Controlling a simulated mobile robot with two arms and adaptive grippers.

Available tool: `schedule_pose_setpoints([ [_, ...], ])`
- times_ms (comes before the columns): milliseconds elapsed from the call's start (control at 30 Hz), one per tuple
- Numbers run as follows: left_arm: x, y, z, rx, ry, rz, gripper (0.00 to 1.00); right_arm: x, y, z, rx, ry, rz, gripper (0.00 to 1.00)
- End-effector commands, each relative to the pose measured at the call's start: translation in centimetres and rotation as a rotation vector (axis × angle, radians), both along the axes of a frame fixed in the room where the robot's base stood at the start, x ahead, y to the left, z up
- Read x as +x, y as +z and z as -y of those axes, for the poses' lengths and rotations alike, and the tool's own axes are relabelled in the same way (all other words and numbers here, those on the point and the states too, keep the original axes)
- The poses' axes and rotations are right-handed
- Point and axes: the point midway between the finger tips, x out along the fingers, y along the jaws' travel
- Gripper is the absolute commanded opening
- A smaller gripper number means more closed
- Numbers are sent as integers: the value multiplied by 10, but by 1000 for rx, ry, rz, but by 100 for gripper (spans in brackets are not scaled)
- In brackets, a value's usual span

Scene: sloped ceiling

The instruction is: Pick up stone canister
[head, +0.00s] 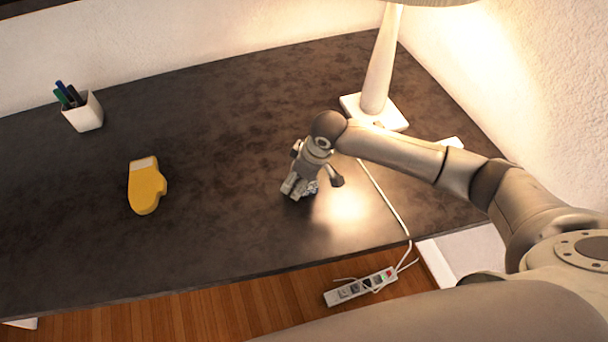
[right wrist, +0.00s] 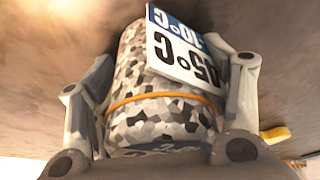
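The stone canister (right wrist: 165,115) has a grey, black and white mosaic pattern and an orange band. A white tag with blue and black temperature print hangs over its upper right side. In the right wrist view it fills the room between the two fingers of my right gripper (right wrist: 168,95). The fingers are close along both its sides; whether they press on it I cannot tell. In the head view my right gripper (head: 312,178) is low over the dark table (head: 230,110), hiding most of the canister. My left gripper is out of view.
A yellow mitt-shaped object (head: 146,187) lies on the table to the left. A white pen cup (head: 84,112) stands at the back left. A lamp (head: 378,75) stands behind my right arm, its cord running across the table. A power strip (head: 361,287) lies on the floor.

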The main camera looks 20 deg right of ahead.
Motion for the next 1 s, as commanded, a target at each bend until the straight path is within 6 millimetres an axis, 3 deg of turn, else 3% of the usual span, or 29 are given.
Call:
schedule_pose_setpoints([
  [67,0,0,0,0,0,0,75,0,0,0,0,0,0,54],
  [333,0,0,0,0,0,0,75,0,0,0,0,0,0,19],
  [767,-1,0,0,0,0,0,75,1,3,0,1,0,3,18],
  [1000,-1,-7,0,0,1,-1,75,2,22,-1,4,0,6,18],
])
